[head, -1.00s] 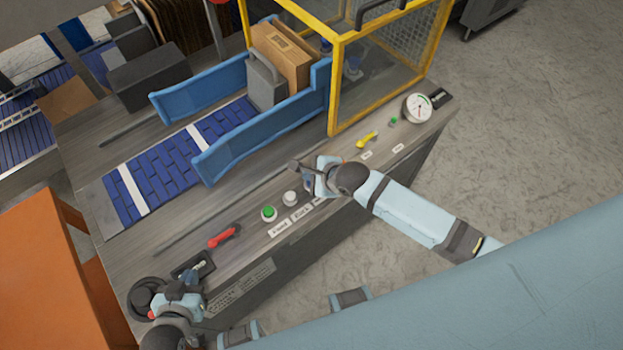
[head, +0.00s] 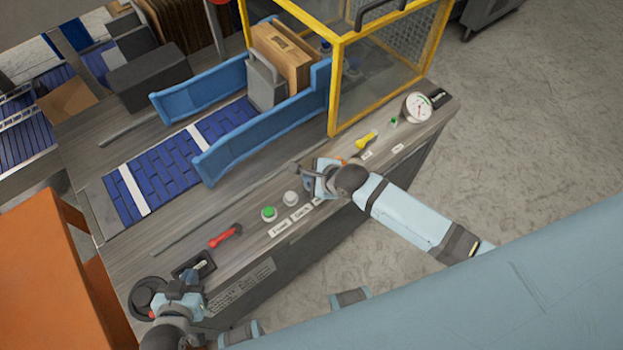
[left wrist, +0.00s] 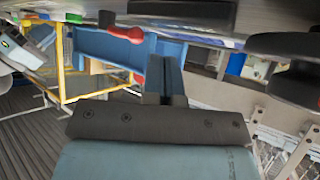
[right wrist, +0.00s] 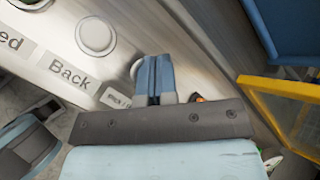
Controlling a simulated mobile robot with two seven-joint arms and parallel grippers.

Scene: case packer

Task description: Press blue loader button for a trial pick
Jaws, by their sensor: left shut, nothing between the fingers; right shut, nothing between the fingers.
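My right gripper (head: 306,172) is shut and empty, low over the sloped control panel just right of the white button (head: 290,198). In the right wrist view its closed blue fingers (right wrist: 157,76) point at the panel beside a label starting "Pick" (right wrist: 117,101). A pale round edge (right wrist: 136,70) shows just left of the fingers; the rest is hidden. No blue button can be made out, and I cannot tell whether the fingertips touch anything. My left gripper (head: 192,277) is shut and empty at the panel's near left end; its fingers (left wrist: 165,76) show in the left wrist view.
The panel also carries a green button (head: 268,213), a red handle (head: 224,237), a yellow handle (head: 367,138) and a gauge (head: 418,107). A yellow-framed guard (head: 337,85) stands behind the right arm. Blue rails (head: 262,138) flank the conveyor (head: 165,175).

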